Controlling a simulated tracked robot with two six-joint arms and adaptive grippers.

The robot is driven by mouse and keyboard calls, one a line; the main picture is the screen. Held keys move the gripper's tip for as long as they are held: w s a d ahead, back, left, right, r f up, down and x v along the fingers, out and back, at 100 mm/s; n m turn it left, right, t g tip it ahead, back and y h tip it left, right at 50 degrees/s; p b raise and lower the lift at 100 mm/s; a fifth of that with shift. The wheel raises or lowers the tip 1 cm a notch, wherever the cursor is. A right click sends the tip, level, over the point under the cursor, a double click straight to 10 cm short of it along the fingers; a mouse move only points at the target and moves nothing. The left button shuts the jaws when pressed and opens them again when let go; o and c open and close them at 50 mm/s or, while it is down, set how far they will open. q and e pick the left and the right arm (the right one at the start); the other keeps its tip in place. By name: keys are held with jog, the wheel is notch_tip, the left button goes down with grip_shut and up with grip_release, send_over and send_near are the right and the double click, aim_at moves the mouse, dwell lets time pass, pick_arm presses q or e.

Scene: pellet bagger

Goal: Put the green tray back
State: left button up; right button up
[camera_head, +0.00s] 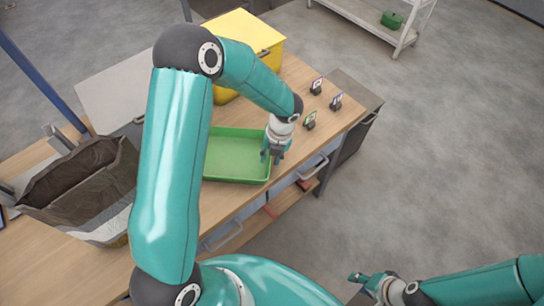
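The green tray (226,160) lies flat on the wooden table, in the middle of the camera_head view. It is shallow and looks empty. My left arm comes across in front of it and hides its left part. My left gripper (271,157) points down at the tray's right side, by the rim. Its fingers show slightly apart, but I cannot tell whether they hold the rim. My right gripper (355,279) is low at the right, away from the table and the tray. Its finger opening is too small to judge.
A yellow box (240,32) stands behind the tray. A large open bag (85,185) stands at the left. A white shelf (366,17) with a small green container (391,19) is at the back. Floor at right is clear.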

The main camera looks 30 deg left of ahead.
pick_arm(q)
notch_tip(320, 180, up, 11)
jog(key=w+d, duration=0.1)
jog(key=d, duration=0.1)
jog(key=s+d+f+n+h, duration=0.2)
jog(key=s+d+f+n, duration=0.2)
jog(key=f+n, duration=0.3)
jog(key=s+d+f+n+t+h, duration=0.1)
jog(key=s+d+f+n, duration=0.3)
jog(key=n, duration=1)
jog(key=s+d+f+n+h, duration=0.2)
jog(key=s+d+f+n, duration=0.2)
jog(key=s+f+n, duration=0.3)
notch_tip(320, 180, down, 4)
jog(key=n+b, duration=0.1)
jog(key=n, duration=0.3)
jog(key=shift+s+d+f+t+h, duration=0.2)
jog(key=shift+s+d+t+h, duration=0.1)
jog(key=shift+s+d+h, duration=0.1)
